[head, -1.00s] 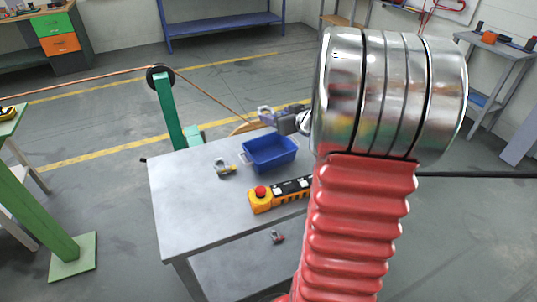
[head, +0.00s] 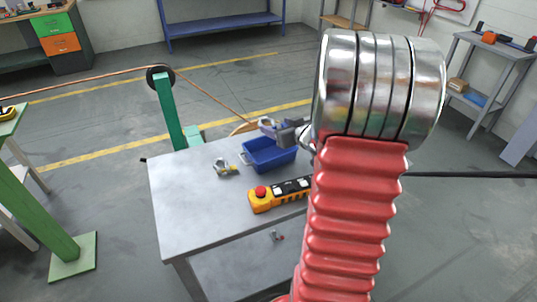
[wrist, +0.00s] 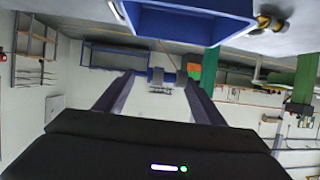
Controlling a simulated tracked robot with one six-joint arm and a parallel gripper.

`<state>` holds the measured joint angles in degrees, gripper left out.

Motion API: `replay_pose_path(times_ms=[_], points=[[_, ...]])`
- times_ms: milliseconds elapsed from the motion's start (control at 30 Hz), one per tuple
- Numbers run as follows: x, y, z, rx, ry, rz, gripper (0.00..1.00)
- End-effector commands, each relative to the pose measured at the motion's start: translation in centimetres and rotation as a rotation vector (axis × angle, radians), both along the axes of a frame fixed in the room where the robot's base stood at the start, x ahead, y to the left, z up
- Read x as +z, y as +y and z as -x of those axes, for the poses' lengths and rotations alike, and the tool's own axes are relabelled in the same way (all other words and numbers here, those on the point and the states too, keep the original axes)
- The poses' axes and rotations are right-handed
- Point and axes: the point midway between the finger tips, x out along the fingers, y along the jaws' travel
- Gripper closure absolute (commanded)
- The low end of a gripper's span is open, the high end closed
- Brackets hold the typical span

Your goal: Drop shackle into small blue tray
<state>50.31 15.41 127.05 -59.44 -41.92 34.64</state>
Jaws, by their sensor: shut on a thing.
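The small blue tray (head: 268,154) stands on the grey metal table, and in the wrist view its wall (wrist: 195,25) fills the top middle. My gripper (head: 276,132) is at the tray's back right rim in the head view, partly hidden by my arm. It is shut on a small grey shackle (head: 266,123), which shows small at the fingertips. In the wrist view my gripper (wrist: 168,78) points away from the camera, and the shackle is hard to make out there. I cannot tell its exact height above the tray.
A second shackle with a yellow pin (head: 226,167) lies left of the tray. A yellow pendant control with a red button (head: 262,193) lies in front. The table's left part (head: 190,200) is clear.

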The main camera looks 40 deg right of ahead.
Motion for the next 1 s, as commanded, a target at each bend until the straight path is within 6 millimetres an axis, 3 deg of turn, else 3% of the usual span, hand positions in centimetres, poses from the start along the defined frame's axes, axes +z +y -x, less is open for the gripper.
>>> replay_pose_path(times_ms=[200, 533, 567, 833, 1000], points=[[-1.3, -0.1, 0.0, -0.001, -0.002, 0.001, 0.76], [-1.4, -0.1, 0.0, -0.001, -0.003, 0.002, 0.76], [-1.4, -0.1, 0.0, -0.001, -0.003, 0.002, 0.36], [-1.5, -0.1, 0.0, -0.002, -0.001, 0.001, 0.17], [-1.5, -0.1, 0.0, -0.002, 0.000, 0.001, 0.15]])
